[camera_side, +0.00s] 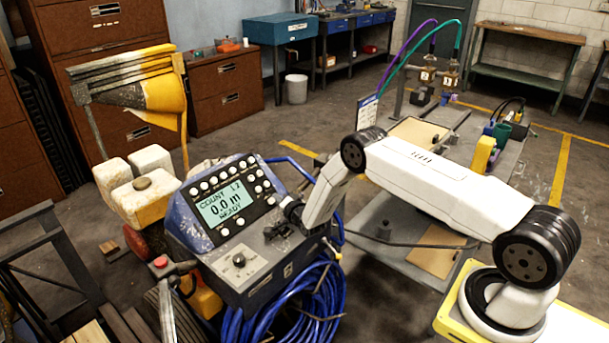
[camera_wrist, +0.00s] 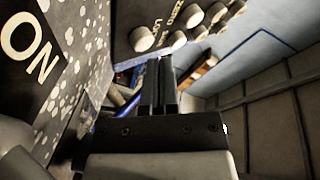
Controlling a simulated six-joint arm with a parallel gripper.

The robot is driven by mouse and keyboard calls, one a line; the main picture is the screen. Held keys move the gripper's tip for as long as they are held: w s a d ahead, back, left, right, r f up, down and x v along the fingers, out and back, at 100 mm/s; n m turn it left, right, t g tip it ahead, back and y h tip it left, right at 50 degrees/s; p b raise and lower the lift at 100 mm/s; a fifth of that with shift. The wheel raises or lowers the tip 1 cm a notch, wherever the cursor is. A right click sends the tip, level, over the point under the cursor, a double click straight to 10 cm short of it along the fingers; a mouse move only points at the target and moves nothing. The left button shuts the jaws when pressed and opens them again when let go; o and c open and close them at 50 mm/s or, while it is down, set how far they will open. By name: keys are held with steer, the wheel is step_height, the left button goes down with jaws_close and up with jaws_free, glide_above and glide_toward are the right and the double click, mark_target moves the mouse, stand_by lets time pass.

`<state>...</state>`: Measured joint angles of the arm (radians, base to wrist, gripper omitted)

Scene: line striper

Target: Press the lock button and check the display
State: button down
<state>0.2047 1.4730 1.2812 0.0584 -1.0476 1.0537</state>
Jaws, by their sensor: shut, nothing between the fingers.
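The control panel (camera_side: 178,217) of the striper has a lit greenish display (camera_side: 222,206) reading "COUNT L 2", "0.0 m" and "READY". Round pale buttons surround the display. In the wrist view, one pale round button (camera_wrist: 141,38) sits beside lettering that starts "LO", with the rest cut off; I take it for the lock button. My gripper (camera_wrist: 158,66) is shut and empty, its two dark fingers side by side, below that button in the picture. In the side view my gripper (camera_side: 276,231) is at the panel's lower right; whether it touches anything is unclear.
A knob (camera_side: 239,260) sits on the lower front face. Coiled blue hose (camera_side: 310,295) hangs below my gripper. More pale buttons (camera_wrist: 178,40) lie close together on the panel. A large "ON" label (camera_wrist: 30,48) shows at left in the wrist view. A grey cart (camera_side: 400,262) stands behind my arm.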

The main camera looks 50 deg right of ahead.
steer(key=shift+s+a+f, duration=0.3)
steer(key=shift+s+f, duration=0.05)
steer(key=shift+f, duration=0.2)
steer(key=shift+s+a+f, duration=0.3)
steer(key=shift+s+f, duration=0.05)
steer(key=shift+f, duration=0.2)
steer(key=shift+s+r, duration=0.45)
steer(key=shift+r, duration=0.1)
steer(key=shift+s+d+r, duration=0.15)
steer(key=shift+s+r, duration=0.4)
steer(key=shift+r, duration=0.2)
steer(key=shift+s+d+r, duration=0.1)
steer(key=shift+s+r, duration=0.45)
steer(key=shift+r, duration=0.2)
steer(key=shift+r, duration=0.1)
